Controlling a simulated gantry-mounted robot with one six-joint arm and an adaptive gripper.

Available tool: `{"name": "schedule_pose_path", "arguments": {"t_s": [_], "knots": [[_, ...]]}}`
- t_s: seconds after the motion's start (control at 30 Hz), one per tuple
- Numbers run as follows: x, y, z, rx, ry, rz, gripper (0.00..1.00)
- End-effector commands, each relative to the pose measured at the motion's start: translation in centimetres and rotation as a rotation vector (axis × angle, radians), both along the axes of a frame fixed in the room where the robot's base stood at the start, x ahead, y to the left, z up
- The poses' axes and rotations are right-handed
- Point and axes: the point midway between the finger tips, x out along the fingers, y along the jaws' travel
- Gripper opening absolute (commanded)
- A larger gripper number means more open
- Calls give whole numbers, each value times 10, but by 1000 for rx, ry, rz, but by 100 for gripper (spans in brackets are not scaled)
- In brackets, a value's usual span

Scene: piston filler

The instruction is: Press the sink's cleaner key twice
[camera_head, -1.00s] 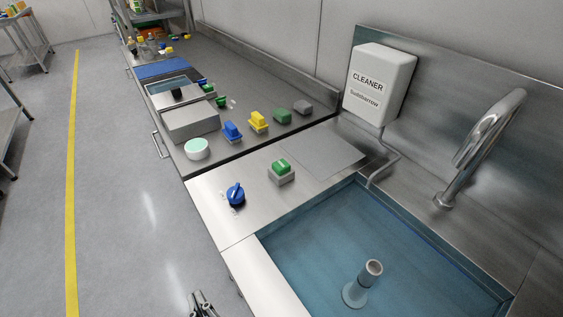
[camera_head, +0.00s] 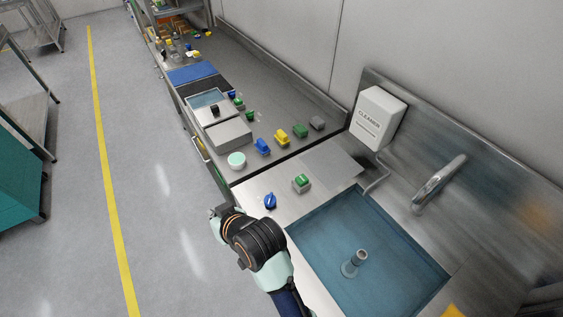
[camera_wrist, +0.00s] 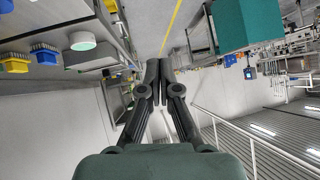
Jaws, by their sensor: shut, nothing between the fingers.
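On the steel sink top, a green key (camera_head: 302,182) sits on a small grey base, left of the cleaner dispenser (camera_head: 376,118). The white dispenser hangs on the back panel, and a thin pipe runs from it down to the sink basin (camera_head: 345,225). A blue rotary knob (camera_head: 270,201) is in front of the green key. My gripper (camera_head: 222,212) is beside the counter's front edge, short of the knob and key and touching neither. In the wrist view its fingers (camera_wrist: 159,68) are together and empty, and the green key is not recognisable there.
The basin holds an upright drain pipe (camera_head: 355,262), with a curved tap (camera_head: 440,182) behind it. The floor aisle (camera_head: 160,200) is clear.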

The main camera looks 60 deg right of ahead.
Motion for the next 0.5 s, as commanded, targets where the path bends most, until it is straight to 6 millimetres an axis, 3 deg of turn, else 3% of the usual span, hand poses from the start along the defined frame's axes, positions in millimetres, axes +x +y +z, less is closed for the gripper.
{"name": "schedule_pose_path", "arguments": {"t_s": [0.03, 0.27, 0.5], "knots": [[1, -28, 9, 29, 11, -42, 0], [-15, -142, 9, 179, 38, -217, 0], [-60, -246, 10, 336, 32, -400, 0]]}}
